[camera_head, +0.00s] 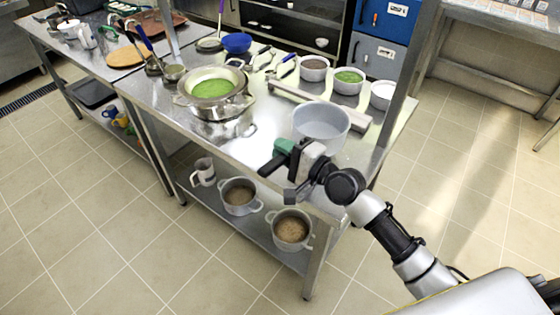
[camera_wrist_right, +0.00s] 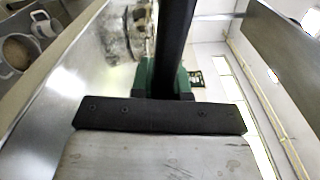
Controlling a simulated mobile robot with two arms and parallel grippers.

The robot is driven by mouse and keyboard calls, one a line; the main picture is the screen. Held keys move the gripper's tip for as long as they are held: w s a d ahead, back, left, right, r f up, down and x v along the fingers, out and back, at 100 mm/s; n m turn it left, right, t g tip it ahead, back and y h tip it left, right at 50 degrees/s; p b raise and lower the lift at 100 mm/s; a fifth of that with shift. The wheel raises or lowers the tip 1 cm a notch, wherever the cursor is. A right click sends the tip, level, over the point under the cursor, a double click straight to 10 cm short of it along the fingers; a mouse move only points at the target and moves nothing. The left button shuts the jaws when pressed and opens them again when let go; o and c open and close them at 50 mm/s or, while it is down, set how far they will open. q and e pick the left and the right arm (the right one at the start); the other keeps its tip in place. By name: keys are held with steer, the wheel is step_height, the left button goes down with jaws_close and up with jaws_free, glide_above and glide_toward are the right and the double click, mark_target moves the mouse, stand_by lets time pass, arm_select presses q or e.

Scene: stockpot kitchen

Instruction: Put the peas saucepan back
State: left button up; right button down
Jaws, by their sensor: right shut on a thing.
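A grey saucepan (camera_head: 320,126), pale and seemingly empty inside, is at the near right of the steel table. It looks upright; I cannot tell whether it touches the tabletop. My right gripper (camera_head: 284,150), with green and black parts, is at its near-left side, shut on what looks like its dark handle. The dark bar of the handle (camera_wrist_right: 175,40) rises through the right wrist view, where the pan body cannot be made out. Green peas lie in a strainer (camera_head: 212,89) over a steel pot (camera_head: 222,128). My left gripper is not in view.
Small pots with brown (camera_head: 314,66), green (camera_head: 349,79) and white (camera_head: 381,94) contents stand along the back right. A long steel bar-like piece (camera_head: 300,97) lies before them. Two pots (camera_head: 239,197) (camera_head: 291,230) and a jug (camera_head: 203,172) are on the lower shelf. A post (camera_head: 398,95) rises at right.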

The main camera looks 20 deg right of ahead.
steer(key=shift+w+a+f+b, duration=0.15)
steer(key=shift+f+b, duration=0.2)
steer(key=shift+f, duration=0.45)
steer(key=shift+w+a+f+b, duration=0.15)
steer(key=shift+f+b, duration=0.15)
steer(key=shift+f, duration=0.45)
steer(key=shift+w+f+b, duration=0.15)
steer(key=shift+f+b, duration=0.2)
steer(key=shift+f, duration=0.45)
steer(key=shift+f, duration=0.1)
steer(key=c, duration=1.1)
jaws_free()
